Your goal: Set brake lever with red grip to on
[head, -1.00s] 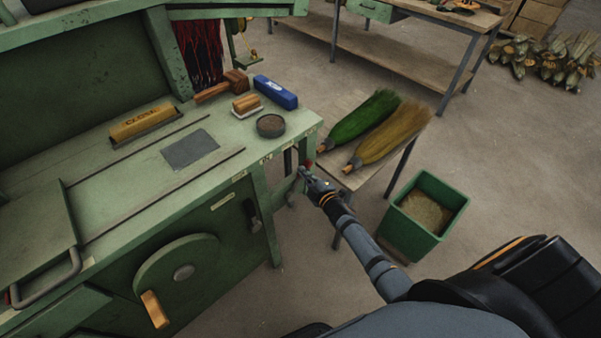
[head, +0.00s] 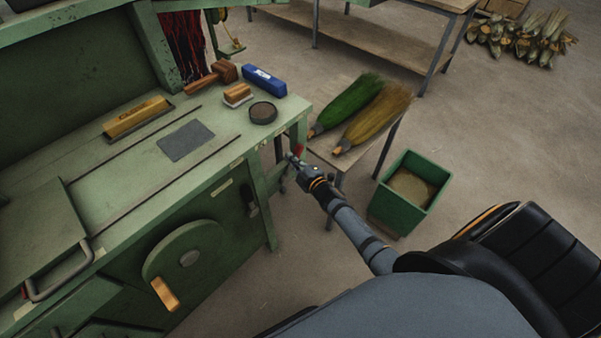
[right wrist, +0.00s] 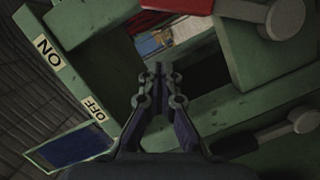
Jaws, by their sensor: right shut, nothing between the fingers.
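The brake lever's red grip (head: 298,149) shows at the right end of the green bench, just beside my right gripper (head: 292,157). In the right wrist view the red grip (right wrist: 185,6) is cut by the top edge, with a grey round knob (right wrist: 285,18) to its right. My right gripper (right wrist: 160,76) is shut and empty, its tips apart from the grip, over a gap in the green frame. An ON label (right wrist: 47,52) and an OFF label (right wrist: 95,107) are on the frame at the left. My left gripper is out of view.
A second lever with a dark grip (right wrist: 236,145) shows at lower right in the wrist view. In the head view, a low table (head: 352,166) with two brooms stands behind my right gripper. A green bin (head: 383,205) stands right of my forearm.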

